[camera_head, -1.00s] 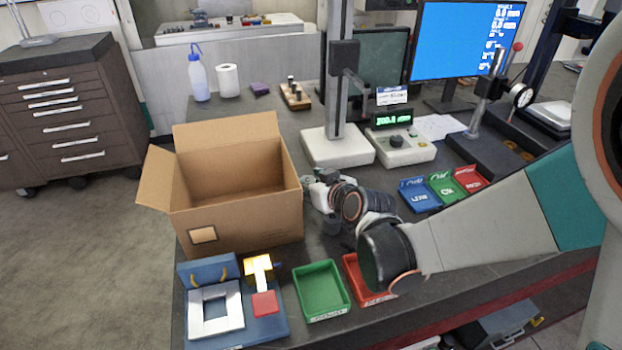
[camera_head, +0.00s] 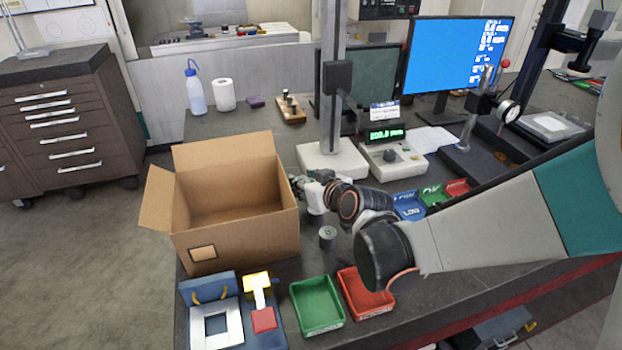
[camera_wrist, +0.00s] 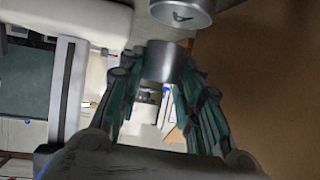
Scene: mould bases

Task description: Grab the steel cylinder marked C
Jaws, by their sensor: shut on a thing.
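In the wrist view my gripper (camera_wrist: 160,74) is shut on a plain grey steel cylinder (camera_wrist: 163,58), held between its fingertips. No letter shows on the side of this cylinder that I see. A second steel cylinder (camera_wrist: 180,13), with a letter that looks like A on its end face, shows beyond it at the top edge. In the head view my gripper (camera_head: 308,192) is beside the right side of the cardboard box; its fingertips and the held cylinder are not clear there. One steel cylinder (camera_head: 327,237) stands upright on the bench, below and right of my gripper.
The open cardboard box (camera_head: 245,232) is close on the left. A green tray (camera_head: 317,306) and a red tray (camera_head: 366,293) lie in front. A height gauge base (camera_head: 332,160) stands behind. Blue, green and red labelled bins (camera_head: 408,205) are partly hidden behind my arm.

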